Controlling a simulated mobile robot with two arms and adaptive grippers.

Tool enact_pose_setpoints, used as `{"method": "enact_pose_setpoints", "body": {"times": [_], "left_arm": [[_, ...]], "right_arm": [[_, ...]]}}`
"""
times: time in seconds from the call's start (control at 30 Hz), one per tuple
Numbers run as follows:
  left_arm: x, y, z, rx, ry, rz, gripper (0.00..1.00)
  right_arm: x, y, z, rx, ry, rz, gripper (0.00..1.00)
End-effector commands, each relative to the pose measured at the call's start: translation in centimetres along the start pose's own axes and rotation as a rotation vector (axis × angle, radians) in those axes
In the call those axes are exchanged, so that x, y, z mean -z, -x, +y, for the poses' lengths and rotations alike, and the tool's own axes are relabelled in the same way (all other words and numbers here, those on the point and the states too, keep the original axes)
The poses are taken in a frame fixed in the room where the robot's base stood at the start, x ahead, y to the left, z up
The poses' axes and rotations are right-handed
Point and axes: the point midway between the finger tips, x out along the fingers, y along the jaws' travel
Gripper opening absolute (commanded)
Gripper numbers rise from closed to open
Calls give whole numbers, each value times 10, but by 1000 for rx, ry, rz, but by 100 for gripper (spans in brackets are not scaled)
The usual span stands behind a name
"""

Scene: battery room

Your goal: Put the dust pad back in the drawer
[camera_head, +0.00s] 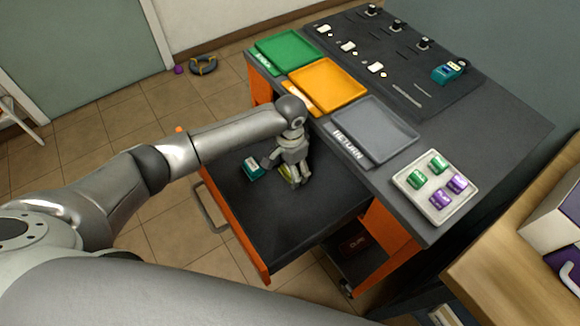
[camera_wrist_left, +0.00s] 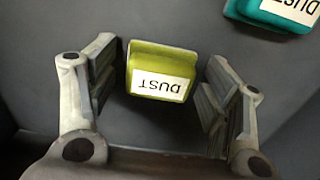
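The yellow-green dust pad (camera_wrist_left: 160,72), with a white DUST label, lies on the floor of the open drawer (camera_head: 300,232). In the head view the pad (camera_head: 285,174) is partly hidden by my left gripper (camera_head: 288,178). My left gripper reaches down into the drawer. My right gripper is not in view.
A teal pad (camera_head: 252,168) lies in the drawer beside the gripper. Green (camera_head: 286,51), orange (camera_head: 328,84) and grey RETURN (camera_head: 375,130) trays sit on the bench above, near a white tray (camera_head: 436,212) of small blocks. The drawer's front half is clear.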

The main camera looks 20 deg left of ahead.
Motion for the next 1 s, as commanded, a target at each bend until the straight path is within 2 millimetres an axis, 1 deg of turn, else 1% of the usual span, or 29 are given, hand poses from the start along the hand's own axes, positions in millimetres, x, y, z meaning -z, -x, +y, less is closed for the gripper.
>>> {"method": "enact_pose_setpoints", "body": {"times": [0.3, 0.37, 0.43, 0.57, 0.8, 0.9, 1.0], "left_arm": [[0, 1, 0, 0, 0, 0, 76], [0, 4, 0, 0, 0, 1, 76], [1, 11, 0, 0, 0, 2, 76], [1, 35, 0, 1, -1, 4, 76], [1, 87, -1, 1, 0, 4, 76], [1, 103, 0, 0, 0, 2, 76], [1, 115, 0, 0, 1, 2, 76]], "right_arm": [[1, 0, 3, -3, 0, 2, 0], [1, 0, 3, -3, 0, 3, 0], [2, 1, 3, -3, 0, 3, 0], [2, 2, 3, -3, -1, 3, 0], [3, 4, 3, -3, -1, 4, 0], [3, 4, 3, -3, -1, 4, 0], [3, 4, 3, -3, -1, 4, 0]]}}
